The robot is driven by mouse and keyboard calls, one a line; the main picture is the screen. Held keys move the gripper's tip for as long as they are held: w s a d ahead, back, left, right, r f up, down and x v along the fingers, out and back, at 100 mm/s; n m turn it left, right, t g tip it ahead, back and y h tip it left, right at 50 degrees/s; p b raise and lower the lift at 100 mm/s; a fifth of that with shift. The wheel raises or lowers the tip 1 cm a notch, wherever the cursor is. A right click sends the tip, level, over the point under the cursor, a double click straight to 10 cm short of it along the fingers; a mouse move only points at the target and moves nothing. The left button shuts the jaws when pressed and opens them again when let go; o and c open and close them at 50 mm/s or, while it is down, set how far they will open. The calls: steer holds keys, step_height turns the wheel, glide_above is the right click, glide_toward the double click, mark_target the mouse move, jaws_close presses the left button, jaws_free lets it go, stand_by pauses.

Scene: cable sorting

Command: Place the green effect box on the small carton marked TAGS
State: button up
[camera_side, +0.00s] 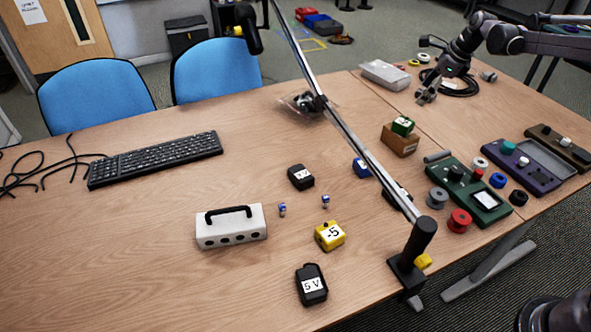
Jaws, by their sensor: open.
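A small green box (402,125) with a white label rests on top of a small brown carton (399,143), right of the middle of the table in the side view. It looks a little tilted there. The carton's marking is too small to read. My gripper (426,97) is open, behind and slightly right of the carton, apart from the green box. Nothing shows between its fingers.
A metal boom (345,125) on a clamp crosses in front, left of the carton. A black cable coil (461,84) lies beside my gripper. A green device (466,190), a purple device (513,165) and several spools stand at right. Yellow (330,236) and black boxes lie in front.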

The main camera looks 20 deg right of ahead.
steer(key=s+a+r+n+t+h, duration=0.1)
steer(key=s+a+r+n, duration=0.3)
steer(key=s+a+n, duration=0.3)
steer(key=s+a+r+n, duration=0.4)
steer(key=s+a+n, duration=0.25)
steer(key=s, duration=0.25)
steer(key=s+a+f+n+t, duration=0.1)
steer(key=s+a+f+n, duration=0.1)
steer(key=s+n, duration=0.5)
steer(key=s+a+f+n, duration=0.3)
steer(key=s+n, duration=0.4)
steer(key=s, duration=0.1)
steer(key=shift+f+t, duration=0.4)
